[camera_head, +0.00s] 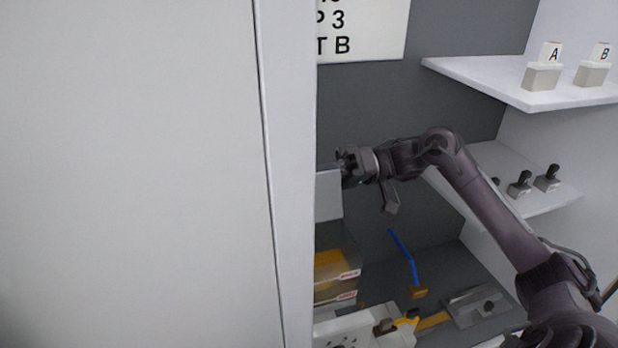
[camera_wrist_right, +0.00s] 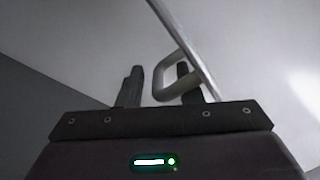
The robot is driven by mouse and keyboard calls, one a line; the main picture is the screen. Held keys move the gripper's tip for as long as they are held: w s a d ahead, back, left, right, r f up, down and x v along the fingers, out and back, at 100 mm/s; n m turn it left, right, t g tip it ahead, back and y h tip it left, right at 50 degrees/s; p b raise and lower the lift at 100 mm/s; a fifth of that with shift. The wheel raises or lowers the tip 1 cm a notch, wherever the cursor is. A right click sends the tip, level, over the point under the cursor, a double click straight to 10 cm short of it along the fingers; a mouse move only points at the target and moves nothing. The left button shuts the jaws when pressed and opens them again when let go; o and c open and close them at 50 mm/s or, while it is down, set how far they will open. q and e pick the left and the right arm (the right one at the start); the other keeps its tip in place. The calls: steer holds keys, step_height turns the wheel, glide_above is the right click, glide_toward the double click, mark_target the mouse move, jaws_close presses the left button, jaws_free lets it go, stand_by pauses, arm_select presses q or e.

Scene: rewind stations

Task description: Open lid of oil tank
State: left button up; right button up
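The oil tank (camera_head: 337,268) is a clear box with amber contents at the lower middle of the head view, partly hidden by a pale panel on its left. A light grey plate that looks like its lid (camera_head: 328,196) stands upright above it. My right gripper (camera_head: 343,167) is at the plate's top edge. In the right wrist view, a looped metal handle (camera_wrist_right: 163,88) on a thin plate edge (camera_wrist_right: 186,42) lies between my right gripper's fingers (camera_wrist_right: 160,88). The fingers are apart, with a gap beside the handle. My left gripper is not in view.
A large pale panel (camera_head: 135,170) fills the left of the head view. Shelves (camera_head: 480,75) with blocks marked A and B stand at right. A blue bent rod (camera_head: 404,253), a grey tray (camera_head: 480,306) and a white unit (camera_head: 360,330) are below.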

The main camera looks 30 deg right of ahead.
steer(key=b+v, duration=0.4)
steer(key=v, duration=0.3)
steer(key=shift+d, duration=0.25)
steer(key=shift+s, duration=0.15)
